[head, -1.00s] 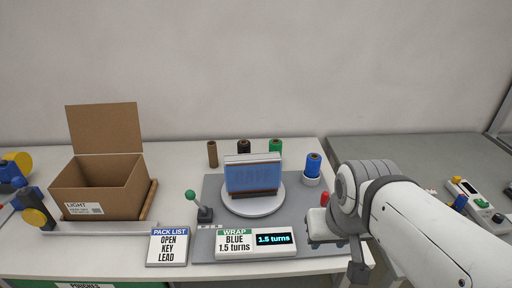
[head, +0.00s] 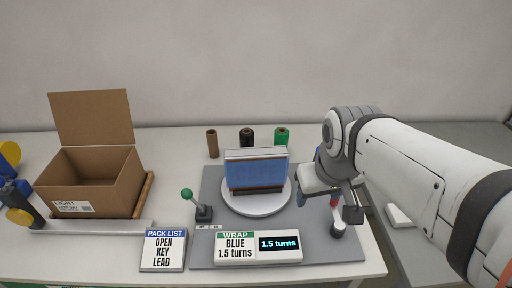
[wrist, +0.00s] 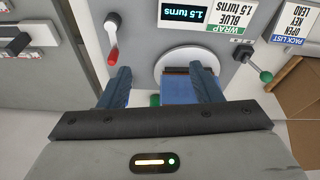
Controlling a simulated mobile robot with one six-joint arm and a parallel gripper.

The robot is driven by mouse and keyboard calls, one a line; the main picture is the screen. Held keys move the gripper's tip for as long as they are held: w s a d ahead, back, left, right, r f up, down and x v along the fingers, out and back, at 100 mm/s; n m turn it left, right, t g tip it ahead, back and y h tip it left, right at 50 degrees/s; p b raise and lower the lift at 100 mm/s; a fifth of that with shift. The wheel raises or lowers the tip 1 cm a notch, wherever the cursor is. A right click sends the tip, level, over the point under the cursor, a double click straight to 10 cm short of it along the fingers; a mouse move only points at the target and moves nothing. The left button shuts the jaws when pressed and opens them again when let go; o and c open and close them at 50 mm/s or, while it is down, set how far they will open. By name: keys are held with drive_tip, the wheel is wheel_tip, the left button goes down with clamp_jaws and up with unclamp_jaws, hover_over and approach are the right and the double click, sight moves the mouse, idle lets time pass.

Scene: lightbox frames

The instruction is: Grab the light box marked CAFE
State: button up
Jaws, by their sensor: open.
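The light box marked CAFE (head: 256,172) is wrapped in blue film, so its lettering shows only faintly. It stands upright on the round white turntable (head: 256,203), on a brown base. My gripper (head: 337,196) is to the right of the box, apart from it, partly hidden by my wrist. In the wrist view, my gripper (wrist: 161,88) is open with two blue fingers spread. The blue-covered box (wrist: 186,91) shows between them, nearer the right finger, which partly overlaps it. Nothing is held.
An open cardboard carton (head: 90,182) stands at left. A green-knobbed lever (head: 203,212), a pack list card (head: 163,250) and a wrap display (head: 258,247) reading BLUE 1.5 turns lie in front. Brown, black and green spools (head: 281,137) stand behind. A red-handled lever (wrist: 112,35) is near my gripper.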

drive_tip(key=shift+o, duration=1.2)
drive_tip(key=w+a+n+g, duration=0.1)
drive_tip(key=w+a+n, duration=0.3)
drive_tip(key=w, duration=1)
drive_tip(key=n, duration=0.3)
drive_tip(key=shift+a+n+g, duration=0.2)
drive_tip(key=shift+n+g, duration=0.1)
drive_tip(key=n+g+b, duration=0.1)
drive_tip(key=n+g, duration=0.1)
drive_tip(key=n, duration=0.7)
hover_over(256, 151)
drive_tip(key=f, duration=0.8)
drive_tip(key=shift+s+a, duration=0.2)
drive_tip(key=shift+a, duration=0.15)
drive_tip(key=shift+w+f, duration=0.1)
drive_tip(key=shift+f, duration=0.25)
drive_tip(key=f, duration=0.2)
drive_tip(key=f+p, duration=0.1)
drive_tip(key=f, duration=0.1)
drive_tip(key=f+p, duration=0.1)
drive_tip(key=f, duration=0.2)
drive_tip(key=shift+d, duration=0.3)
clamp_jaws()
